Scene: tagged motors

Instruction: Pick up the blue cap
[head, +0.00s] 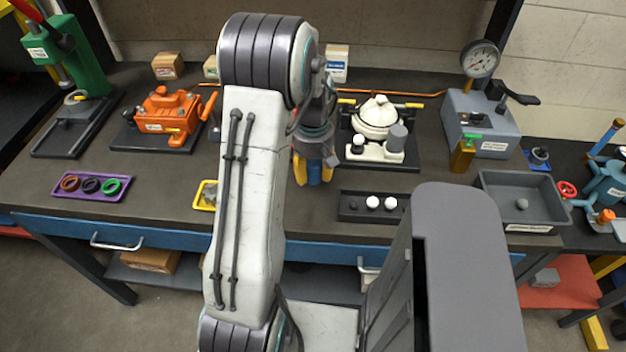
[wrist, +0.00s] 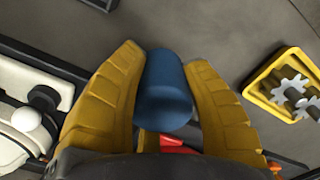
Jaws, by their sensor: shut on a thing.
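The blue cap (wrist: 165,88) is a smooth, dark blue cylinder between the two yellow fingers of my gripper (wrist: 166,100) in the wrist view. The fingers press on it from both sides. In the head view my gripper (head: 314,174) points down over the middle of the bench, and a bit of blue shows between its fingers. I cannot tell how far the cap is from the bench top. Something red shows below the cap in the wrist view, partly hidden by my gripper.
A yellow tray (wrist: 261,83) with metal gears lies close to my gripper. A white pump-like unit (head: 377,122) and a black tray with knobs (head: 348,206) stand to the right. An orange unit (head: 168,115) stands left. A grey bin (head: 519,185) is farther right.

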